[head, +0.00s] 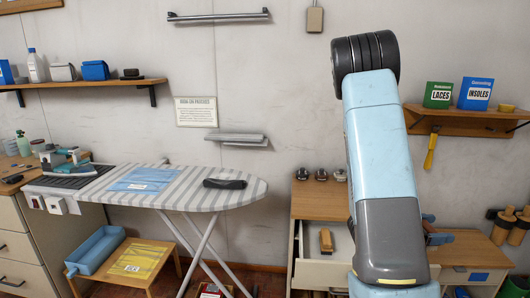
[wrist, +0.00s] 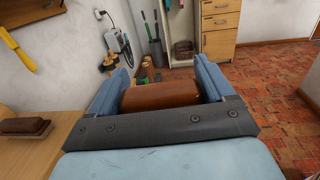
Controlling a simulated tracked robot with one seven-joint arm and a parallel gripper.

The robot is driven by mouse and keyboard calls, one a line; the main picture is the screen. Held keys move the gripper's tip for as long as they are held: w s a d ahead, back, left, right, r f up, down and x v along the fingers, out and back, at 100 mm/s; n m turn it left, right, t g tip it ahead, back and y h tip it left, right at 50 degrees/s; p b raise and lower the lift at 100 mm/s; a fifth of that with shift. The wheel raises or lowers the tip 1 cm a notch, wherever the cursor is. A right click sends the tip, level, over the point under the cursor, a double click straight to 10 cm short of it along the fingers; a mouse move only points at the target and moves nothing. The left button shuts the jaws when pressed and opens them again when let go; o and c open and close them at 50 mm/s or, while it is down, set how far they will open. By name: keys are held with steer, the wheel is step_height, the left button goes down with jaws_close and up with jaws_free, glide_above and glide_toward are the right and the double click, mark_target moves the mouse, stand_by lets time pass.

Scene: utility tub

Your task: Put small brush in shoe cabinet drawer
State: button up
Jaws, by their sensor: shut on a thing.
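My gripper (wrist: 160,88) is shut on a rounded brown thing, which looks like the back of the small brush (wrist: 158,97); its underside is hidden. In the head view the gripper (head: 435,231) shows partly, right of my arm. The shoe cabinet drawer (head: 308,272) stands open left of my arm, with a tan brush (head: 326,241) inside. My arm hides the drawer's right part. The gripper is to the right of the drawer's visible part.
Another brown brush with dark bristles (wrist: 25,127) lies on a wooden surface at the wrist view's left. Several small dark items stand on the cabinet top (head: 314,208). An ironing board (head: 190,198) stands left, and a wall shelf (head: 460,124) hangs upper right.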

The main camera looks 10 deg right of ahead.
steer(key=w+a+f+n+t+y, duration=0.1)
steer(key=w+a+n+t, duration=0.5)
steer(key=w, duration=0.5)
steer(key=w+a+f+n+t+y, duration=0.1)
steer(key=w+a+n+t, duration=0.2)
steer(key=w+a+t, duration=0.65)
steer(key=w+a+f+n+t+y, duration=0.1)
steer(key=w+a+n+t+y, duration=0.1)
steer(key=w+a+n+y, duration=0.2)
steer(key=w+a+f+n+t+y, duration=0.1)
steer(key=w+a+n+t+y, duration=0.2)
steer(key=w+a+y, duration=0.3)
steer(key=w+a+n, duration=0.1)
steer(key=w+a, duration=0.4)
steer(key=a, duration=0.6)
steer(key=shift+t, duration=0.35)
